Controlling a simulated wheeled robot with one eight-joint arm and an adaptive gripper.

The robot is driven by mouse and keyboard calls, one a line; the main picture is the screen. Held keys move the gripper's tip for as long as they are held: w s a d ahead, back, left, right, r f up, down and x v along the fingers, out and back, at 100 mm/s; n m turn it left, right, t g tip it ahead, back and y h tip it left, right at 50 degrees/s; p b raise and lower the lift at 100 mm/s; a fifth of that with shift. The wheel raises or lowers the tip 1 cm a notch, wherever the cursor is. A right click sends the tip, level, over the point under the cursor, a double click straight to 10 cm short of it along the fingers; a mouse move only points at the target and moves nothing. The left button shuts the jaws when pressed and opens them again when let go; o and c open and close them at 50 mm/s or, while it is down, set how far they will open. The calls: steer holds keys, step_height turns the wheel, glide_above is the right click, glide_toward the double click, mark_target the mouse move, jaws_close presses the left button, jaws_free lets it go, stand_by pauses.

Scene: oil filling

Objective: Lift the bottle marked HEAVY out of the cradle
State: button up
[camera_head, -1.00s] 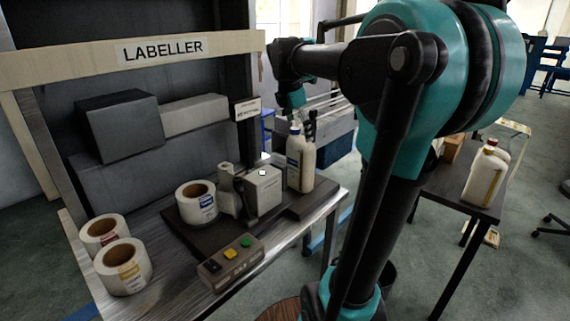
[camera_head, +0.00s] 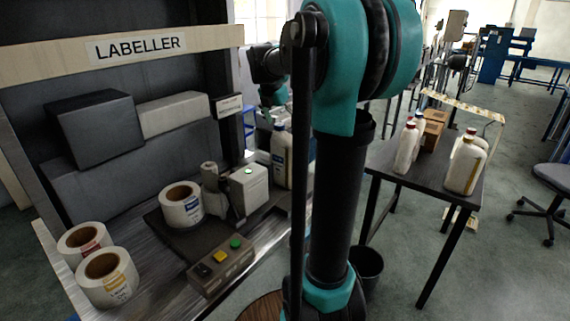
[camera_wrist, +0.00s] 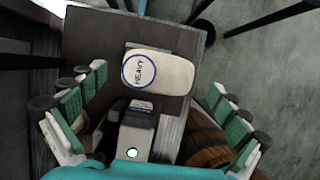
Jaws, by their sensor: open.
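The bottle marked HEAVY shows in the wrist view (camera_wrist: 175,75), seen from above, with the word on its round, blue-rimmed top. The fingers are not clear in the head view. The cradle is hard to make out; the bottle is over the dark labeller base (camera_wrist: 95,28).
The labeller carries a label roll (camera_head: 181,205), a grey-white unit (camera_head: 249,187) and a button box (camera_head: 221,265). A side table (camera_head: 425,190) at right holds several white bottles and a cardboard box (camera_head: 431,135). A wooden barrel (camera_wrist: 203,140) shows beside the labeller.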

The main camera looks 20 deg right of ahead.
mark_target(286, 133)
steer(key=shift+x, duration=3.2)
steer(key=shift+s, duration=0.15)
steer(key=shift+c, duration=0.6)
steer(key=c, duration=1.2)
steer(key=shift+c, duration=0.4)
steer(key=shift+r, duration=0.15)
